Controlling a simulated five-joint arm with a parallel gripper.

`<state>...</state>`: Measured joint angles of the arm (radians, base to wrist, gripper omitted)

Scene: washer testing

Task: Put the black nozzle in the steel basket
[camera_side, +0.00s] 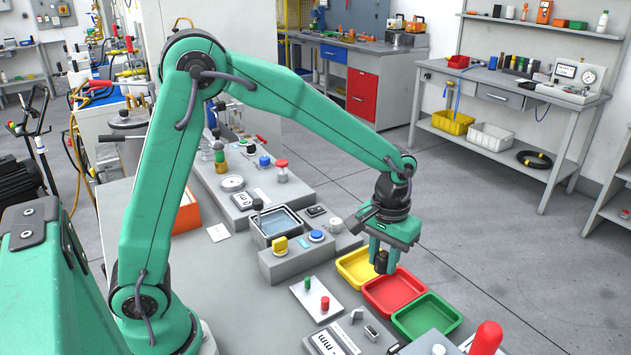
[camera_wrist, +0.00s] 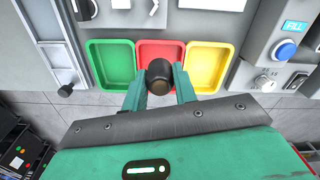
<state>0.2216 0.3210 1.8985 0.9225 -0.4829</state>
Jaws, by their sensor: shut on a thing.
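My gripper (camera_side: 383,254) is shut on the black nozzle (camera_side: 381,264) and holds it upright above the coloured trays. In the wrist view the nozzle (camera_wrist: 160,76) sits between the two green fingers of my gripper (camera_wrist: 160,86), in front of the red tray. A square steel-rimmed container (camera_side: 262,239), which looks like the steel basket, stands on the bench to the left of my gripper in the side view. Its inside looks bluish grey. I cannot make it out in the wrist view.
Yellow (camera_side: 345,266), red (camera_side: 376,297) and green (camera_side: 400,321) trays lie in a row and look empty. A grey box with yellow and blue buttons (camera_side: 297,259) stands between the steel container and the trays. A red-topped post (camera_side: 486,339) rises at the front right.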

